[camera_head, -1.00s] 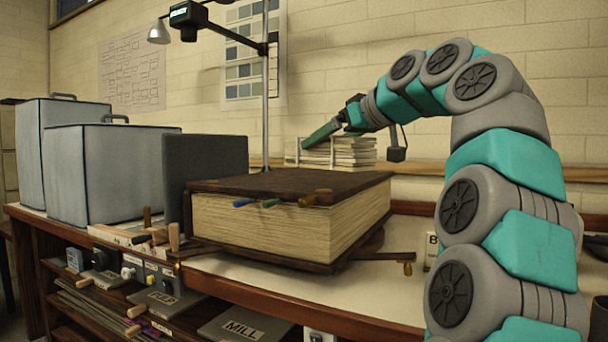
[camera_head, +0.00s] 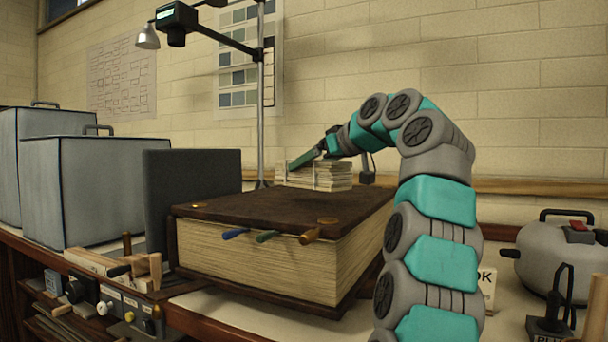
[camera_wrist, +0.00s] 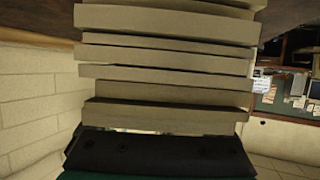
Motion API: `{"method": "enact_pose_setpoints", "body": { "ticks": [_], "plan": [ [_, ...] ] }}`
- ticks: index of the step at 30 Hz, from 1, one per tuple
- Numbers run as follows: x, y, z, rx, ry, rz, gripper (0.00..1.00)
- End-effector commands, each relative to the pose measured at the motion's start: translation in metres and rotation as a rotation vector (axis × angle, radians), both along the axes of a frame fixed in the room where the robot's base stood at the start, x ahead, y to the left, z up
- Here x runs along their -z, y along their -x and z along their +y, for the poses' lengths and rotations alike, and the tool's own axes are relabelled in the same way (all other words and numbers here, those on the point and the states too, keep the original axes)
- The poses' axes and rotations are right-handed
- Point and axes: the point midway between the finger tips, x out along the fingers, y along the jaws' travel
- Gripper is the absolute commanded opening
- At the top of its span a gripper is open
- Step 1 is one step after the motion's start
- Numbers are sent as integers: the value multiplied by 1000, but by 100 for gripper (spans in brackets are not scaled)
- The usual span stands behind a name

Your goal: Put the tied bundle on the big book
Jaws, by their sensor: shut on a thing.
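The tied bundle (camera_head: 330,180) is a stack of pale slabs or papers with light ties around it. My gripper (camera_head: 304,159) is shut on it, with a green finger lying along its top. The big book (camera_head: 270,265) is a thick dark-brown volume lying flat on the bench. In the head view the bundle is at the book's far edge; I cannot tell whether it touches the cover. In the wrist view the bundle's layered edges (camera_wrist: 165,72) fill the middle, above a dark gripper pad. A brown surface borders them at the top.
Coloured tabs (camera_head: 266,237) stick out of the book's front. A dark upright panel (camera_head: 190,185) and grey cases (camera_head: 95,185) stand to the left. A lamp stand (camera_head: 261,110) rises behind the book. A grey lidded pot (camera_head: 560,255) is at the right.

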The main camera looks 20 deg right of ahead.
Motion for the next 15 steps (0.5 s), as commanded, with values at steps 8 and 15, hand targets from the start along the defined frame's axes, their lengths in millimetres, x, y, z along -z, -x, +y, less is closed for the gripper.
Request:
{"method": "enact_pose_setpoints", "body": {
  "ticks": [8,15],
  "plan": [
    [0,-45,-11,1,0,1,0],
    [4,-68,-14,-1,1,0,0]
  ]
}}
